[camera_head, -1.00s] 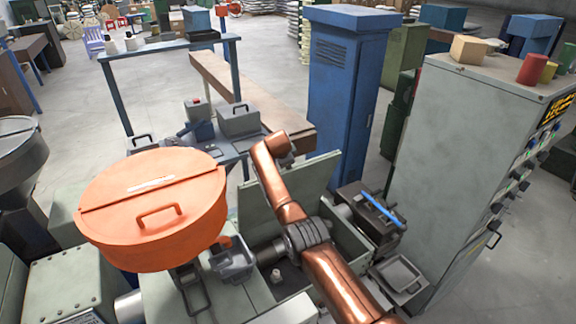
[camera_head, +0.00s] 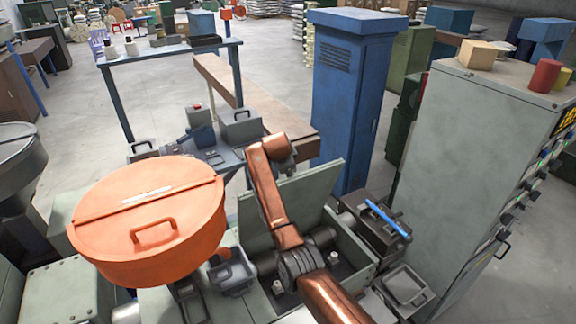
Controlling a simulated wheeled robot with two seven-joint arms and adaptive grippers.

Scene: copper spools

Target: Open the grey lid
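A grey-green lid (camera_head: 315,198) stands raised and tilted at the back of an open grey-green box (camera_head: 352,250). Dark cylindrical parts and small pegs show inside the box. My copper-coloured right arm reaches in from the bottom right, crosses in front of the lid and hides part of it and of the box. The arm's bend is above the lid's left side. Its gripper is not visible, so I cannot tell whether it touches the lid. My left gripper is not in view. A smaller grey box with a handle on top (camera_head: 240,127) is on the bench behind.
A large orange drum (camera_head: 150,240) with a handled cover stands close on the left. A blue cabinet (camera_head: 342,110) is behind the box, and a tall grey cabinet (camera_head: 475,170) is on the right. A grey handled tray (camera_head: 408,287) lies right of the box.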

